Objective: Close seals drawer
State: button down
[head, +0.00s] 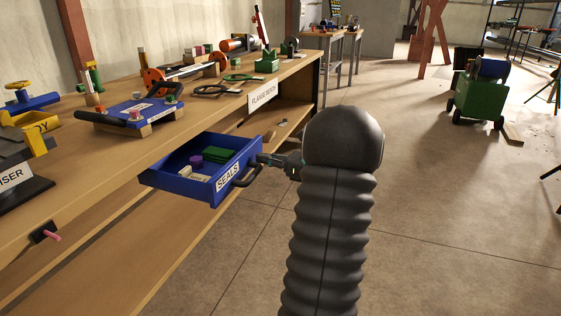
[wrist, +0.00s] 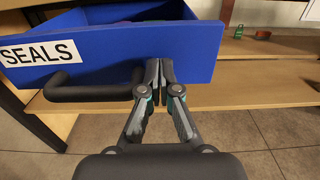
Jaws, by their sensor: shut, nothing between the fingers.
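The blue seals drawer (head: 190,185) is pulled out from under the wooden bench in the head view. Its front carries a white SEALS label and a dark bar handle (head: 246,176). Inside it lie green pieces, a purple piece and a pale block. My gripper (head: 262,160) is at the right end of the drawer front. In the wrist view my gripper (wrist: 159,68) is shut and empty, its fingertips at the drawer front (wrist: 120,55), right of the handle (wrist: 90,90). I cannot tell whether the tips touch the front. The drawer's far inside is partly hidden.
The flange bench (head: 200,105) holds clamps, a blue plate fixture (head: 130,113) and tools above the drawer. A lower shelf (head: 120,245) runs beneath. The floor (head: 430,200) to the right is open, with a green cart (head: 478,100) farther back.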

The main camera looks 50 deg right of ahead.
aim_at(249, 155)
jog(key=shift+x, duration=1.25)
jog(key=x, duration=1.6)
jog(key=shift+w+a+r+p, duration=0.1)
jog(key=shift+w+a+p, duration=0.15)
jog(key=shift+w+p, duration=0.15)
jog(key=shift+w+a, duration=0.1)
jog(key=shift+w, duration=0.3)
jog(key=shift+s, duration=0.1)
jog(key=b+v, duration=0.1)
jog(key=v, duration=1.3)
